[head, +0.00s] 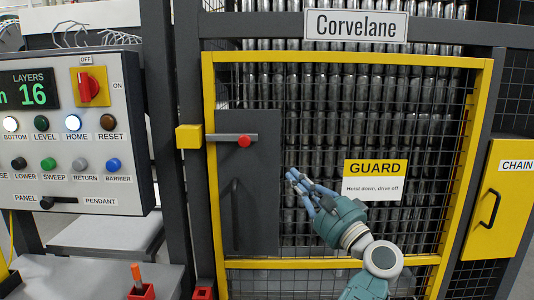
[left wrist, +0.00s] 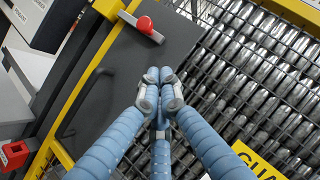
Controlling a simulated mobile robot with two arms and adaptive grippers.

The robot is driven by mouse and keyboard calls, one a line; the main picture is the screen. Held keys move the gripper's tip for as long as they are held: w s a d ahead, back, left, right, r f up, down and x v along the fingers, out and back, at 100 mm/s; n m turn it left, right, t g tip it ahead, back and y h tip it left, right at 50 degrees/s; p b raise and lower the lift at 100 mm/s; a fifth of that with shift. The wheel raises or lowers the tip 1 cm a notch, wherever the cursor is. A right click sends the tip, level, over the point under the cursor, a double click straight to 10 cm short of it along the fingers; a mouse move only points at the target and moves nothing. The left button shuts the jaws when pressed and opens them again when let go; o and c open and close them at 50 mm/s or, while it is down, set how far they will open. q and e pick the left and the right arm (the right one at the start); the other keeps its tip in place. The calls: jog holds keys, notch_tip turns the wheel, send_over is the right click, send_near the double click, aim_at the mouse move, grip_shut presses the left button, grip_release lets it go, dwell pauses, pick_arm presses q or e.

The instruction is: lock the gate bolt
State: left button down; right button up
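The gate bolt (head: 222,137) is a grey horizontal bar with a red knob (head: 244,141), on the dark plate (head: 262,190) at the gate's left side. Its left end lies over the yellow gate frame, close to a yellow block (head: 189,136) on the post; I cannot tell whether it enters the block. The red knob also shows in the left wrist view (left wrist: 145,25). My left gripper (head: 292,177) is right of and below the knob, apart from it, in front of the mesh. Its blue fingers meet at the tips (left wrist: 160,82), empty. My right gripper is not in view.
A black handle (head: 235,215) is on the dark plate below the bolt. A control panel (head: 70,130) stands at the left. A GUARD sign (head: 375,168) hangs on the mesh, and a yellow CHAIN box (head: 500,200) is at the right. A red holder (head: 141,292) sits on a grey surface.

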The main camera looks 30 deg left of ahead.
aim_at(231, 139)
pick_arm(q)
jog(key=s+p+x, duration=0.1)
jog(key=p+x, duration=0.1)
jog(key=x, duration=0.2)
jog(key=p+x, duration=0.3)
jog(key=x, duration=0.1)
jog(key=s+r+p+x, duration=0.1)
jog(key=p+x, duration=0.2)
jog(key=x, duration=0.2)
jog(key=shift+s+a, duration=0.35)
jog(key=shift+f, duration=0.1)
jog(key=s+a+b, duration=0.1)
jog(key=a, duration=0.1)
jog(key=s+a+b, duration=0.1)
jog(key=a, duration=0.1)
jog(key=shift+s, duration=0.2)
jog(key=shift+d, duration=0.1)
